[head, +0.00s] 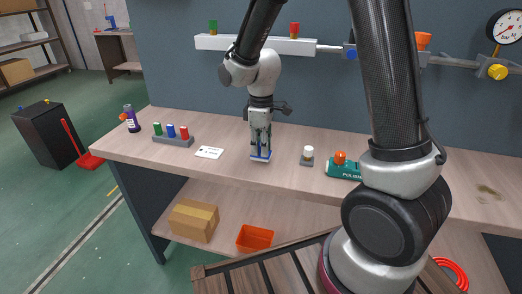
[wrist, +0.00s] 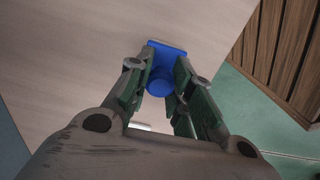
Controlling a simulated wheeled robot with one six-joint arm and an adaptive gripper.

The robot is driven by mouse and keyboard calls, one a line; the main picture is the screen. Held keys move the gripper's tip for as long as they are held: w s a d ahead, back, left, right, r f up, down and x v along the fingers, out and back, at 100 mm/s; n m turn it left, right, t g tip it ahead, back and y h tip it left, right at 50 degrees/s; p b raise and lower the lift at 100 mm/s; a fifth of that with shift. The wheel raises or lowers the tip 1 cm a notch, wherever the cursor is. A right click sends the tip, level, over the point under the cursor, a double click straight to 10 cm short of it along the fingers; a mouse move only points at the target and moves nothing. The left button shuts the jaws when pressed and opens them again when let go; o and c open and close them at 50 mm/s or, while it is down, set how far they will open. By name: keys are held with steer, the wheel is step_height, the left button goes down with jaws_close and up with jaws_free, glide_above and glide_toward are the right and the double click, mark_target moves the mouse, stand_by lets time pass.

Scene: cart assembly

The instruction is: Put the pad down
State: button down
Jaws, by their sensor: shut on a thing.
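The blue pad (wrist: 163,78) is between the fingers of my gripper (wrist: 160,88) in the wrist view, with its rectangular base pointing away from the palm. In the head view, my gripper (head: 260,145) points down over the wooden bench (head: 225,128), shut on the pad (head: 260,156). The pad's underside is at or very near the bench top; I cannot tell whether it touches. The fingers hide part of the pad's blue grip.
A white card (head: 209,152) lies left of my gripper, and a small stand with a white-topped piece (head: 307,156) is to the right. A rack with coloured pegs (head: 172,137) stands farther left. A green POLISH container (head: 343,168) is farther right. Bench between them is clear.

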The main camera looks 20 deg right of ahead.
steer(key=shift+f, duration=0.85)
steer(key=shift+f, duration=0.15)
steer(key=c, duration=1.3)
jaws_free()
